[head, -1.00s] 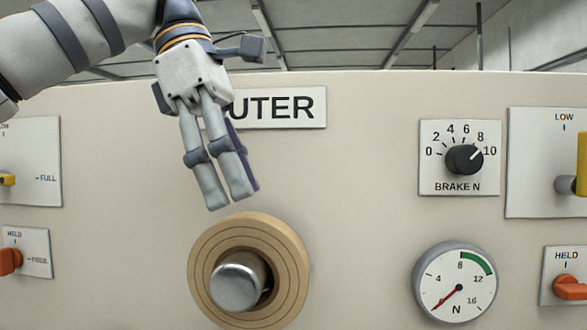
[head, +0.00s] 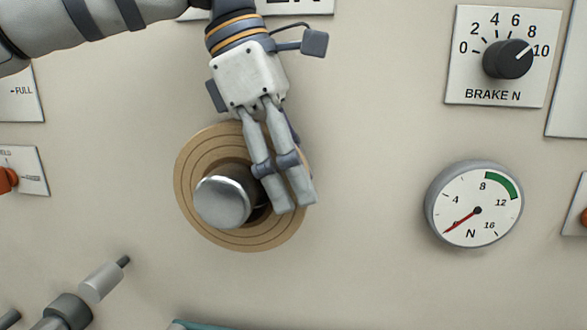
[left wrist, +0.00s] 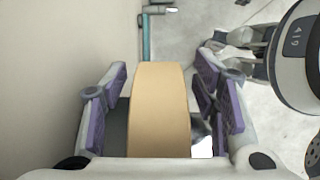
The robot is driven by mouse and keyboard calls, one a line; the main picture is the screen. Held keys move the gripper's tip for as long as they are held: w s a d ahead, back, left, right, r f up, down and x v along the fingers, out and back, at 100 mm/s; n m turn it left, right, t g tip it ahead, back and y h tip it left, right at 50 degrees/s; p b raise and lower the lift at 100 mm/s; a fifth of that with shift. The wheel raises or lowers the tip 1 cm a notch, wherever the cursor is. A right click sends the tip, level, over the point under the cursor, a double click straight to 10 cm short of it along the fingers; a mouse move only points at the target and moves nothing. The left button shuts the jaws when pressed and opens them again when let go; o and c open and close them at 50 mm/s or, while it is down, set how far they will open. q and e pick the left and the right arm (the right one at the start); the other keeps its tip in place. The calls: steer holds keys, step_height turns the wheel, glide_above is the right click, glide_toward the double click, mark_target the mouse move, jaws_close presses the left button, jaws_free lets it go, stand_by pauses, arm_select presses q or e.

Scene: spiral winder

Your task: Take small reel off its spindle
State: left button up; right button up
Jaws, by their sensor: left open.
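The small reel (head: 196,165) is a tan, ring-shaped reel with dark circular lines. It sits around the spindle, whose shiny metal end (head: 222,202) sticks out toward me from the beige panel. My left gripper (head: 288,200) points down in front of the reel's right side and hides part of it. In the left wrist view the reel's tan edge (left wrist: 160,105) lies between the open purple-padded fingers, with a gap visible on both sides. My right gripper cannot be made out.
The beige panel (head: 365,120) carries a brake knob (head: 508,58) and a round gauge (head: 474,204) to the right. A grey rod-shaped fitting (head: 98,284) with a dark tip is at the lower left.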

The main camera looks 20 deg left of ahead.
arm_select(q)
jaws_close()
steer(key=c, duration=1)
jaws_free()
jaws_close()
